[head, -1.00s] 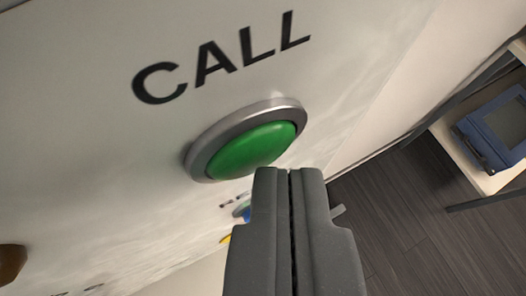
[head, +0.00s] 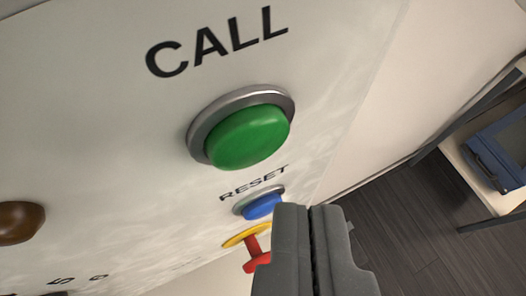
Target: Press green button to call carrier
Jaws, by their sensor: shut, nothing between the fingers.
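The green button (head: 248,136) sits in a silver ring on a pale panel (head: 90,110), under the black word CALL (head: 216,43). It stands out from its ring and nothing covers it. My gripper (head: 308,209) is shut and empty at the lower right of the view. Its fingertips show below and to the right of the green button, apart from it in the picture. They overlap the right edge of the blue button (head: 262,207) in the view; I cannot tell whether they touch it.
The blue button is under the word RESET (head: 254,184). Below it is a red knob on a yellow disc (head: 246,235), partly hidden by my gripper. A brown knob (head: 20,221) is at the left. A shelf (head: 506,203) with a blue case (head: 497,150) stands at the right.

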